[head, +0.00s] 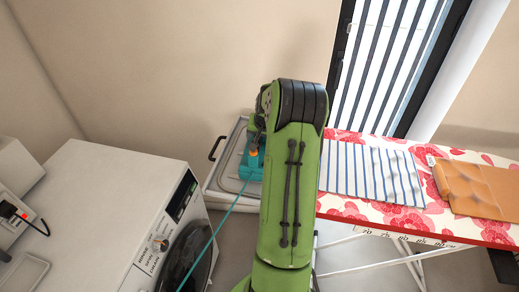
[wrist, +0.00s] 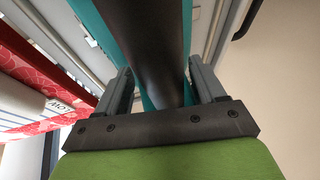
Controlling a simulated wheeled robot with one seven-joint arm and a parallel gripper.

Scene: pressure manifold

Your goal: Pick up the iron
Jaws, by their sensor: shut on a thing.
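The iron (head: 250,166) is teal with an orange part, at the left end of the ironing board in the head view, partly hidden behind my green arm. A teal cord runs from it down to the lower left. In the wrist view the iron's dark handle and teal body (wrist: 165,50) fill the middle between the jaws. My gripper (wrist: 160,85) is shut on the iron's handle, one finger on each side. In the head view my gripper is mostly hidden by the arm. I cannot tell whether the iron touches the grey rest under it.
The ironing board (head: 345,208) has a red floral cover. A striped cloth (head: 365,172) and a folded orange cloth (head: 475,188) lie on it. A white washing machine (head: 110,205) stands at the left, with the cord passing over its front. A grey metal rest (head: 212,190) lies beneath the iron.

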